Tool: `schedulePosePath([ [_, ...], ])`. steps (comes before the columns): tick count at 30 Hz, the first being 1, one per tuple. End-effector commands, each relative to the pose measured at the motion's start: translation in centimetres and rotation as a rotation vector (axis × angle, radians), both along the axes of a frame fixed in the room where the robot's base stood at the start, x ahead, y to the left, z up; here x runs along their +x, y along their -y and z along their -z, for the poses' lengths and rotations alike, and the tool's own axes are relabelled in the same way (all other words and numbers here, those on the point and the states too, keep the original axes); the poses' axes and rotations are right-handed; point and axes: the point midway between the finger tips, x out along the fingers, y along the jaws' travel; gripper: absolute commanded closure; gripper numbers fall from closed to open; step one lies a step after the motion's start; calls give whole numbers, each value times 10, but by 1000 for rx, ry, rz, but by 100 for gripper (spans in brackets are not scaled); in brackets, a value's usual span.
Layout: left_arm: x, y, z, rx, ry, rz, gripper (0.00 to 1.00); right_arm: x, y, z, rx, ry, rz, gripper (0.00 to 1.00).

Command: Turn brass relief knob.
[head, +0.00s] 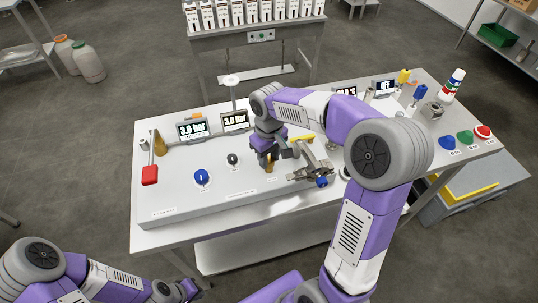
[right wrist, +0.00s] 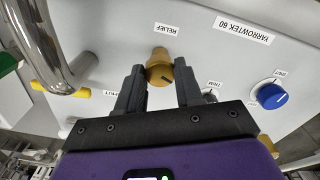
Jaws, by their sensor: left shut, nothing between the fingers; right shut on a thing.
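The brass relief knob (right wrist: 159,68) sits on the white panel below a label reading RELIEF in the right wrist view. My right gripper (right wrist: 160,80) is shut on it, with one dark finger on each side. In the head view the knob (head: 269,167) shows small under my right gripper (head: 270,155). A dark pointer line shows on the knob's face. My left gripper (head: 190,290) is low at the bottom left of the head view, away from the panel, shut and empty.
A blue knob (head: 202,177), a black knob (head: 233,159) and a red handle (head: 150,175) are on the panel's left.

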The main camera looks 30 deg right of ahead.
Motion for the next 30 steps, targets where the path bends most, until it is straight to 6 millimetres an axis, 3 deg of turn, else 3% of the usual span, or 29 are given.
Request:
schedulePosePath([
  [15,0,0,-12,0,0,0,100,0,0,-1,0,0,445,95],
  [30,0,0,-16,0,0,0,100,0,0,0,0,1,661,95],
])
